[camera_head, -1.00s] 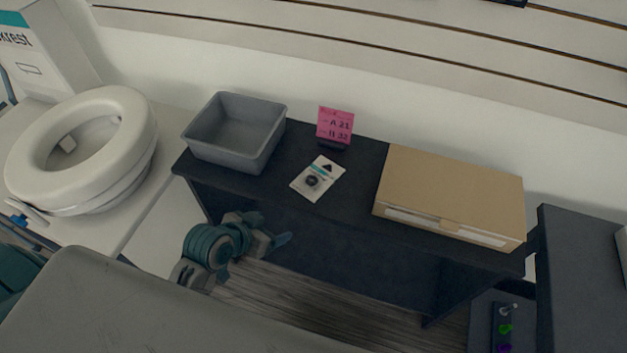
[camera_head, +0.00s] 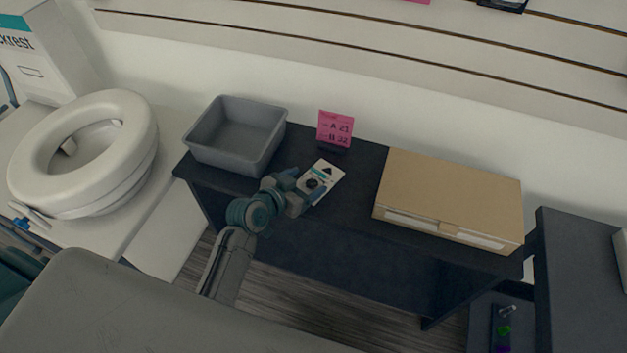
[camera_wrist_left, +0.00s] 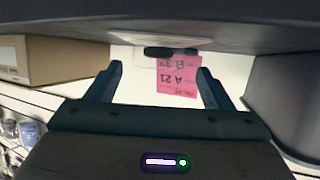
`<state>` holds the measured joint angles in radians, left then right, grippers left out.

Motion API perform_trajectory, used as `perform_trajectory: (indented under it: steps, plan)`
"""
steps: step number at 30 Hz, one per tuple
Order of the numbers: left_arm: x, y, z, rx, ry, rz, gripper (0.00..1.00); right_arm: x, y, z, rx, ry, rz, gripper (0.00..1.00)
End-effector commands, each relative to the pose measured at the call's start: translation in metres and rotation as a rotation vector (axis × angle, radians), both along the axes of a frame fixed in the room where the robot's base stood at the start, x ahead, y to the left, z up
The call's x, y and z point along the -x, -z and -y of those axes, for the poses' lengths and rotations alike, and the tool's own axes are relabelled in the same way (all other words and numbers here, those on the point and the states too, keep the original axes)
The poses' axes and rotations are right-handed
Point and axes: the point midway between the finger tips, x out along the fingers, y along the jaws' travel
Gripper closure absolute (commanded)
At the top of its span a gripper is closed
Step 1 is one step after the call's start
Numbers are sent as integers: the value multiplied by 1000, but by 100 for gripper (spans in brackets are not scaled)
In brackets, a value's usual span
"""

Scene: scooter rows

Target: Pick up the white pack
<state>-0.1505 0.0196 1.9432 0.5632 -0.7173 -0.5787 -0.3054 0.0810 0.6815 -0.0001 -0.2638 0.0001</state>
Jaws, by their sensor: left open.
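The white pack (camera_head: 327,171) is a flat white card with a teal band and a dark round item, lying on the black table (camera_head: 350,215). My left gripper (camera_head: 307,182) is open at the pack's near left side and covers part of it in the head view. I cannot tell whether it touches the pack. In the left wrist view, the open fingers of the left gripper (camera_wrist_left: 160,85) point toward the table edge, with a pale edge of the pack (camera_wrist_left: 160,42) seen beyond them. My right gripper is not in view.
A grey bin (camera_head: 236,135) stands left of the pack. A pink note (camera_head: 335,127) on a dark stand is behind it. A cardboard box (camera_head: 450,198) sits to the right. A white raised toilet seat (camera_head: 85,150) is at the far left.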

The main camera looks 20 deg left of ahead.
Motion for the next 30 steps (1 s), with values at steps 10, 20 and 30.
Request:
perform_trajectory:
  steps: [10,20,30]
  plan:
    - [-30,14,15,1,-1,1,25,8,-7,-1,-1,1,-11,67]
    - [-30,15,15,1,-1,0,53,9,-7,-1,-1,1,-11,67]
    - [-30,15,15,1,-1,0,78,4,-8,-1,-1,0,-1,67]
